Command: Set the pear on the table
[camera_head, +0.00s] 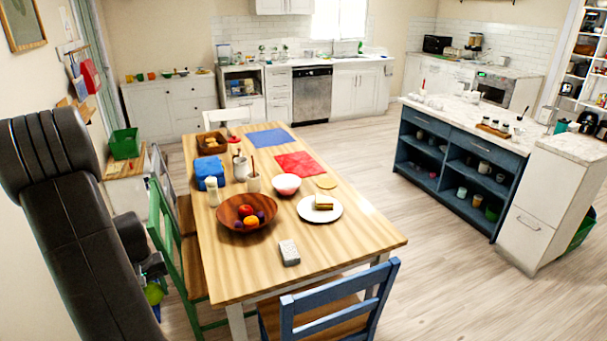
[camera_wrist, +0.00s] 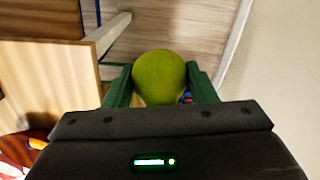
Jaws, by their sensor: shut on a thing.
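The green pear (camera_wrist: 160,77) is between the two green fingers of my gripper (camera_wrist: 160,88) in the wrist view. My gripper is shut on it. In the head view the pear (camera_head: 153,294) shows partly, low at the left, beside the green chair and apart from the table. My arm hides much of my gripper there. The wooden table (camera_head: 350,237) stands in the middle of the head view, with a bare stretch at its near right end.
On the table are a wooden fruit bowl (camera_head: 230,222), a white plate with a sandwich (camera_head: 320,208), a grey block (camera_head: 289,252) and a pink-and-white bowl (camera_head: 286,184). A green chair (camera_head: 166,235) stands at its left side, a blue chair (camera_head: 335,310) at its near end.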

